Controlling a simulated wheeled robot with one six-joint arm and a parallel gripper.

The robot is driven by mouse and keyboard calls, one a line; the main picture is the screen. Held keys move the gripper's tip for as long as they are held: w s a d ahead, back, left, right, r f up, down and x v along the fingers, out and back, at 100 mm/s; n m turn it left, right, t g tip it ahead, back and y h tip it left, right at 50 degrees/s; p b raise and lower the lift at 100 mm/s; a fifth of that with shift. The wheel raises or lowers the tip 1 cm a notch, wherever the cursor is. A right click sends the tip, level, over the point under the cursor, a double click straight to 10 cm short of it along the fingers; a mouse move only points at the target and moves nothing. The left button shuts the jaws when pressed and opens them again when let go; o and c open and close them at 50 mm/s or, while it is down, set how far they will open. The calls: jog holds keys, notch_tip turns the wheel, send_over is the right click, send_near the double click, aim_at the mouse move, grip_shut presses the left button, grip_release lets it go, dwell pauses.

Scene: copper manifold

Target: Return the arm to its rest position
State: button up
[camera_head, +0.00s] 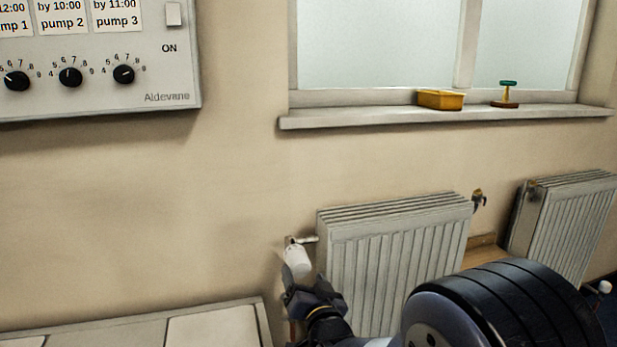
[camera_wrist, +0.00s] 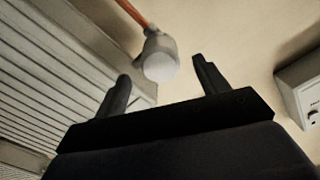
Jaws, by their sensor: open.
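My gripper (camera_wrist: 160,88) is open in the wrist view, with its two dark fingers spread apart and nothing held between them. A white radiator valve head (camera_wrist: 161,62) shows beyond the fingertips, between them in the picture, on a copper-coloured pipe (camera_wrist: 133,14). In the head view my gripper (camera_head: 290,284) is low in the middle, close to the same white valve head (camera_head: 297,259) at the left end of the radiator (camera_head: 393,262). Whether a finger touches the valve head cannot be told. My arm covers the lower right of the head view.
A second radiator (camera_head: 570,222) stands at the right. A windowsill (camera_head: 360,118) above holds a yellow box (camera_head: 440,99) and a small green-topped object (camera_head: 508,93). A control panel (camera_head: 95,55) hangs at the upper left. A pale surface (camera_head: 215,328) lies at the lower left. The wall between is bare.

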jog(key=shift+v, duration=1.85)
